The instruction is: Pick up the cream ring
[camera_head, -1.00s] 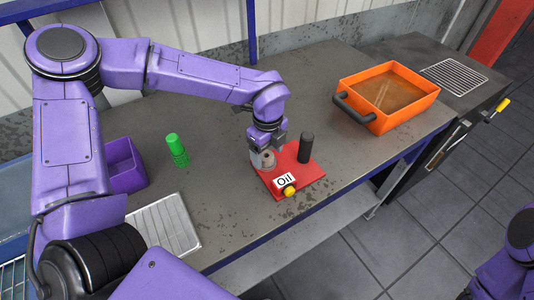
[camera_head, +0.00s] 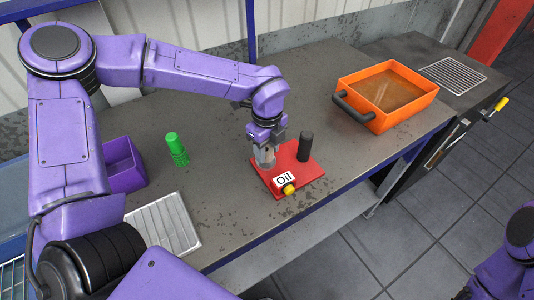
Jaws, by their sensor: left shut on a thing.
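My left gripper (camera_head: 265,158) points down at the left back corner of a red base (camera_head: 306,177) on the grey workbench. Its fingers are shut on the cream ring, which they hide almost wholly from the head camera. The red base carries an upright black peg (camera_head: 304,147), an "Oil" label (camera_head: 283,180) and a yellow knob (camera_head: 289,190) at its front. I cannot tell whether the ring touches the base. My right arm shows only in part at the lower right; its gripper is out of view.
A green cylinder (camera_head: 175,147) stands left of the red base, with a purple bin (camera_head: 124,168) beyond it. A wire rack (camera_head: 164,225) lies at the front left. An orange tray (camera_head: 397,91) with a dark handle stands at the right. The bench's middle back is clear.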

